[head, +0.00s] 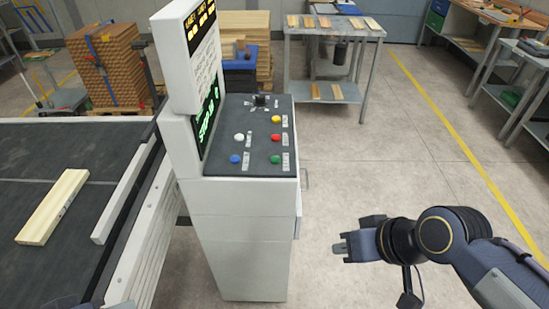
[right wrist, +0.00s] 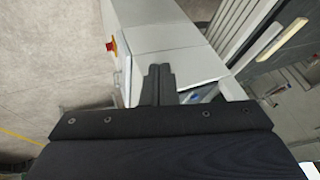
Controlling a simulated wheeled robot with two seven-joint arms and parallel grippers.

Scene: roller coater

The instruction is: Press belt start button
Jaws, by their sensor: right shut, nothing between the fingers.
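The control console (head: 243,200) stands in the middle of the head view, with a sloped dark panel (head: 225,115) on top. The panel carries a green button (head: 276,159), a blue button (head: 235,159), a red button (head: 276,138), a white button (head: 239,138) and a yellow button (head: 276,119). Their small labels are too small to read, so I cannot tell which is belt start. My right gripper (head: 340,248) is shut and empty, right of the console and apart from it. Its closed fingers show in the right wrist view (right wrist: 158,82). My left gripper is not in view.
The conveyor belt (head: 100,145) lies left of the console, with a wooden board (head: 53,206) on it. A screen post (head: 180,60) rises at the panel's left edge. A red stop button (right wrist: 111,46) shows on the cabinet side. Floor right of the console is clear.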

